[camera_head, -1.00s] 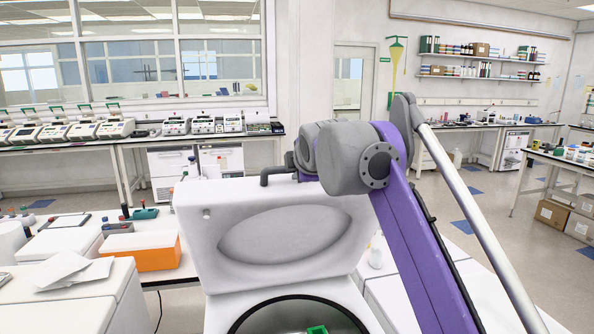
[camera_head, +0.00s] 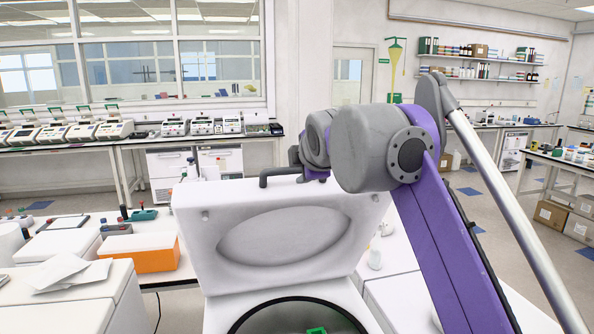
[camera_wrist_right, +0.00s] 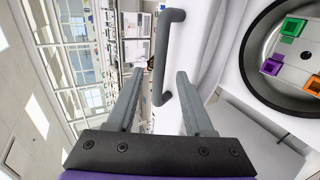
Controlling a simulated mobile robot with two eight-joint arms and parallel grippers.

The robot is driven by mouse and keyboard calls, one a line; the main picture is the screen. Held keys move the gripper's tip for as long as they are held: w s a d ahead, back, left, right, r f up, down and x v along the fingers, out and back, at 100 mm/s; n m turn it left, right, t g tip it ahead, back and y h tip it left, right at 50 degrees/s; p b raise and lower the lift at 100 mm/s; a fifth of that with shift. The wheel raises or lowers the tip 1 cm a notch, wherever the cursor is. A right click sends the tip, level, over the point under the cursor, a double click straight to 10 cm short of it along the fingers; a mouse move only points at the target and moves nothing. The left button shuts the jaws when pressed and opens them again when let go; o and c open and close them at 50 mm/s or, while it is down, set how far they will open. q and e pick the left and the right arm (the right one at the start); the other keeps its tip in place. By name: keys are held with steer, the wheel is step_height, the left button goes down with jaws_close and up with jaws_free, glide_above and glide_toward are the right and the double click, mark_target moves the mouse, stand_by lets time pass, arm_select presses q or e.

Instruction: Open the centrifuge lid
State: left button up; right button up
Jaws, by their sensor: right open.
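The white centrifuge lid (camera_head: 200,235) stands raised, its inner face with an oval recess toward me. Its grey bar handle (camera_head: 266,179) shows at the lid's top edge. The handle also shows in the right wrist view (camera_wrist_right: 167,50). Below the lid is the open bowl (camera_head: 245,320) with a dark rim; the wrist view shows its rotor with green (camera_wrist_right: 293,27), purple (camera_wrist_right: 271,66) and orange (camera_wrist_right: 314,84) holders. My right gripper (camera_wrist_right: 160,74) is open, its fingers apart with the handle's lower end between them in the picture; contact cannot be told. My left gripper is out of view.
An orange box (camera_head: 140,253) and papers (camera_head: 68,270) are on the left benches. Thermal cyclers line the far bench (camera_head: 65,148). My right arm crosses the right side of the head view. Cardboard boxes (camera_head: 555,215) sit under the far right table.

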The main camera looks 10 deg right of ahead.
steer(key=v, duration=0.5)
steer(key=shift+s+r, duration=0.15)
steer(key=shift+s, duration=0.05)
steer(key=s+f+m+g, duration=0.2)
steer(key=s+f+m, duration=0.4)
steer(key=f, duration=1)
steer(key=s+d+f+m+g, duration=0.1)
steer(key=s+f+m, duration=0.5)
steer(key=f, duration=1.1)
steer(key=s+d+f+m+g, duration=0.1)
steer(key=s+f+m+g, duration=0.2)
steer(key=s+f, duration=0.9)
step_height(320, 180, down, 4)
steer(key=m, duration=0.3)
steer(key=shift+d+f, duration=0.15)
steer(key=shift+d, duration=0.05)
